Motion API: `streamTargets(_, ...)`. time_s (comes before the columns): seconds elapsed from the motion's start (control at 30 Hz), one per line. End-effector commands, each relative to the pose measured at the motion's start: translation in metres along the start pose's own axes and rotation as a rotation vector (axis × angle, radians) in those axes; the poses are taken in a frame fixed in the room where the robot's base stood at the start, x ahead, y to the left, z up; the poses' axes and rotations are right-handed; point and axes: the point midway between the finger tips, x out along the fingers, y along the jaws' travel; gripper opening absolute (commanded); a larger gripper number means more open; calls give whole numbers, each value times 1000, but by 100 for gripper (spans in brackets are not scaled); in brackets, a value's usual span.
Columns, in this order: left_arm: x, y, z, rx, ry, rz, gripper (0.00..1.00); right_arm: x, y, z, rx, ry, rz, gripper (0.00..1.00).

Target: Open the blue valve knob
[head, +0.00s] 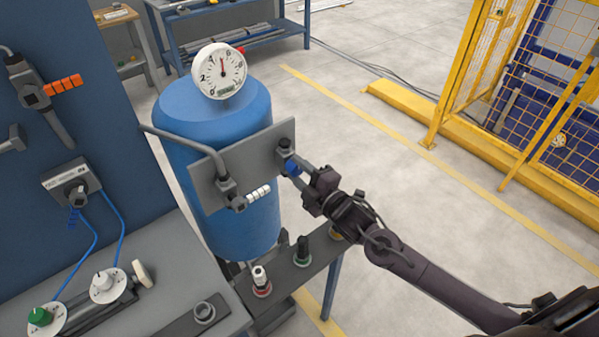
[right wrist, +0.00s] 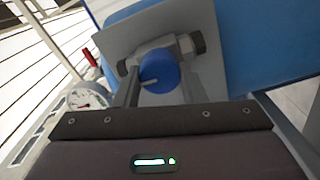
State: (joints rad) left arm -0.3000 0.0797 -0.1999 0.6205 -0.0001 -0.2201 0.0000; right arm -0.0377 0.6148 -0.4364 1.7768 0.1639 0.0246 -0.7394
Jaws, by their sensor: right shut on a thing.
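The blue valve knob (head: 291,167) is on a grey plate (head: 243,166) in front of the blue tank (head: 215,120). In the right wrist view the knob (right wrist: 158,72) is round and blue, with a light pointer line running to the left. My right gripper (head: 292,172) reaches in from the lower right and is shut on the blue knob. Its fingers lie on either side of the knob in the right wrist view (right wrist: 158,88). My left gripper is not in either view.
A white gauge (head: 219,71) sits on top of the tank. A grey pipe and a white-handled valve (head: 257,192) are left of the knob. Below is a narrow shelf (head: 290,274) with small knobs.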

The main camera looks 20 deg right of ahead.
Motion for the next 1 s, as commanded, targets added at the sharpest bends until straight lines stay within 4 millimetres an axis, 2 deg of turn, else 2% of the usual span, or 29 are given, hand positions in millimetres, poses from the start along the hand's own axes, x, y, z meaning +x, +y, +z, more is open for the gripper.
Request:
streamTargets(0.6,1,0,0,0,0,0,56,0,0,0,-45,0,0,14)
streamTargets(0.63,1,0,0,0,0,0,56,0,0,0,-45,0,0,38)
streamTargets(0.77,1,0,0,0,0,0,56,0,0,0,-44,0,0,55)
streamTargets(0.8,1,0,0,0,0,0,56,0,0,0,-43,0,0,59)
streamTargets(1.0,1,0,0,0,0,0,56,0,0,0,-43,0,0,59)
